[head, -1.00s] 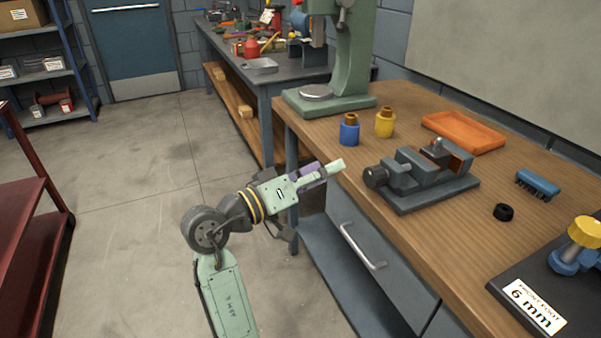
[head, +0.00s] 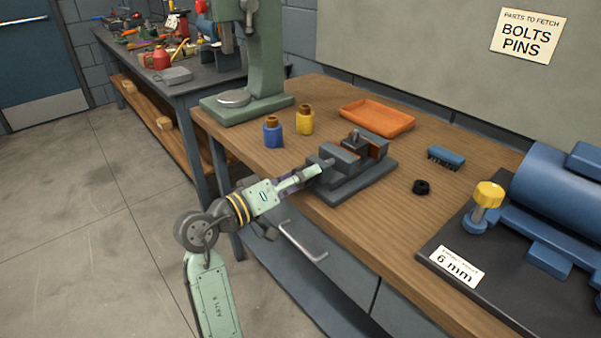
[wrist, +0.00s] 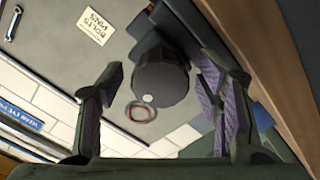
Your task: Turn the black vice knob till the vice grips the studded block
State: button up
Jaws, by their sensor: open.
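The grey vice (head: 350,180) stands on the wooden bench near its front edge. Its round black knob (wrist: 161,80) shows in the wrist view, ahead of and between the spread fingers of my gripper (head: 313,171). I see a gap on both sides of the knob, and cannot tell whether the fingertips reach past its face. In the head view my gripper covers most of the knob. A dark grey piece (head: 357,139) sits at the vice jaws near a brown pad; it may be the studded block, but studs are too small to tell.
Blue (head: 272,132) and yellow (head: 305,121) bottles, an orange tray (head: 378,117), a blue brush (head: 446,155) and a black ring (head: 421,187) lie around the vice. A blue machine (head: 560,205) stands at right. A green press (head: 247,70) stands behind. A drawer handle (head: 303,243) is below.

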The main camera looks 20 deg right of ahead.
jog(key=shift+d, duration=0.1)
jog(key=shift+c, duration=0.4)
jog(key=c, duration=1.1)
